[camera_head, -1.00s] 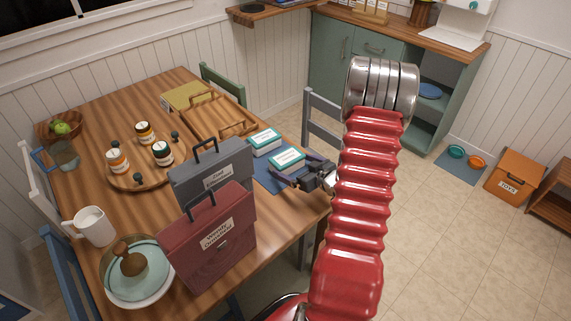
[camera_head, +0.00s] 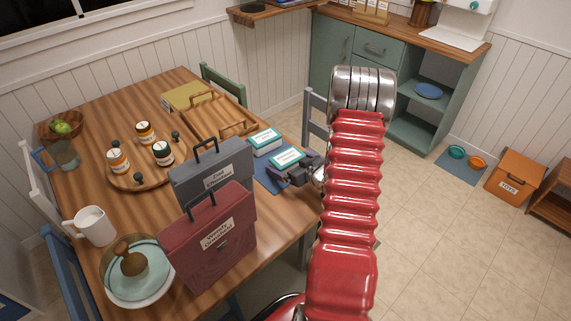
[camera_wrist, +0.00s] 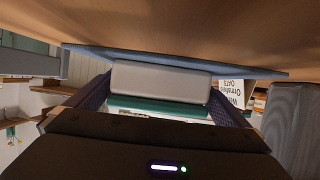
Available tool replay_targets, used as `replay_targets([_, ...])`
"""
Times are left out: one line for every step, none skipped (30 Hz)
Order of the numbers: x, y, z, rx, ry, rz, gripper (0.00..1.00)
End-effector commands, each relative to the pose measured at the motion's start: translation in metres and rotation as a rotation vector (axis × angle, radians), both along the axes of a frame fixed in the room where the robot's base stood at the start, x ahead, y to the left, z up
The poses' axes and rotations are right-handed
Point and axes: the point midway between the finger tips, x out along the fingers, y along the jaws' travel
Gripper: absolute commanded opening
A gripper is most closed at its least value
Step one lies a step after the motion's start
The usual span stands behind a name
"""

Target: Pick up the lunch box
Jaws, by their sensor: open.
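Two white boxes with teal-edged labelled lids, which look like lunch boxes, lie on a blue mat (camera_head: 264,177) at the table's right edge. The near box (camera_head: 286,157) is beside my gripper (camera_head: 291,170); the other box (camera_head: 264,140) lies just behind it. In the wrist view, which is upside down, a white and teal box (camera_wrist: 160,80) sits on the mat (camera_wrist: 245,71) between the two fingers of my gripper (camera_wrist: 160,90). My gripper is open, with a finger on each side of the box. I cannot tell whether the fingers touch it.
A grey case (camera_head: 213,172) and a red case (camera_head: 212,243) with handles stand upright left of the boxes. A round tray (camera_head: 150,178) with jars, a white mug (camera_head: 93,226) and a plate (camera_head: 140,284) are farther left. A grey chair (camera_head: 313,115) is behind my arm.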

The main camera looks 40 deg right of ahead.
Motion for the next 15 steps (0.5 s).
replay_targets([-0.0002, -0.0002, 0.0001, 0.0, 0.0, 0.0, 1.0])
replay_targets([-0.0003, -0.0002, 0.0001, 0.0, 0.0, 0.0, 1.0])
replay_targets([-0.0003, -0.0002, 0.0001, 0.0, 0.0, 0.0, 1.0])
replay_targets([-0.0004, -0.0003, 0.0002, 0.0, 0.0, 0.0, 1.0])
replay_targets([-0.0004, -0.0003, 0.0002, 0.0, 0.0, 0.0, 1.0])
replay_targets([-0.0005, -0.0003, 0.0001, 0.0, 0.0, -0.001, 1.0])
replay_targets([-0.0005, -0.0003, 0.0001, 0.0, 0.0, -0.001, 1.0])
replay_targets([-0.0005, -0.0003, 0.0001, 0.0, 0.0, -0.001, 1.0])
replay_targets([-0.0005, -0.0003, 0.0002, 0.0, 0.0, -0.001, 1.0])
replay_targets([-0.0006, -0.0003, 0.0001, 0.0, 0.0, -0.001, 1.0])
replay_targets([-0.0006, -0.0004, 0.0001, 0.0, 0.0, -0.001, 1.0])
replay_targets([-0.0006, -0.0004, 0.0001, 0.0, 0.0, -0.001, 0.99])
replay_targets([-0.0006, -0.0004, 0.0001, 0.0, 0.0, -0.001, 0.96])
replay_targets([-0.0006, -0.0004, 0.0001, 0.0, 0.0, -0.001, 0.94])
replay_targets([-0.0006, -0.0004, 0.0001, 0.0, 0.0, -0.001, 0.92])
